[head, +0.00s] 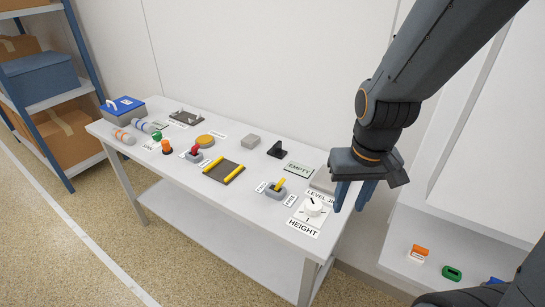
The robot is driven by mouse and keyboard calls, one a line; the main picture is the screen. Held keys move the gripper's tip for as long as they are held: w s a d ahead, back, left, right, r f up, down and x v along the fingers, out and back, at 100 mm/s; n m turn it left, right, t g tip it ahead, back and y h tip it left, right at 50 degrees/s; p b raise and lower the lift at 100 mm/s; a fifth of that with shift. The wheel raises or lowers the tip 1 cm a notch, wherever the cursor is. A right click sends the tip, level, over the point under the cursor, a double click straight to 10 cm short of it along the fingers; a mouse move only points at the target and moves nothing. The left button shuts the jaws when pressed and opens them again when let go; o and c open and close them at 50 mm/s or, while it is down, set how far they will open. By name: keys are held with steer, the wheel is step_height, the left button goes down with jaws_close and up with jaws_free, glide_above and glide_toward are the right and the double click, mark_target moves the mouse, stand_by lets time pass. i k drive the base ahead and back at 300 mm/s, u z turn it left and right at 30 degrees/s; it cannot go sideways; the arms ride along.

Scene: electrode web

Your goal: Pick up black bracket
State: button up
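The black bracket (277,149) stands near the back edge of the white table, right of the grey block (251,141) and left of the "EMPTY" plate (298,168). It looks like a small upright piece on a flat base. Nothing covers it. My gripper (354,198) points down at the table's right end, to the right of the bracket and clear of it. Its two blue fingers are spread apart, with nothing seen between them.
A shelf rack with boxes (41,78) is at left. A lower white surface (410,265) with small coloured items is at right.

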mark_target(277, 151)
steer(key=k, duration=0.4)
steer(key=u, duration=1.8)
steer(key=i, duration=2.6)
steer(key=z, duration=3.4)
steer(key=i, duration=0.5)
steer(key=u, duration=0.05)
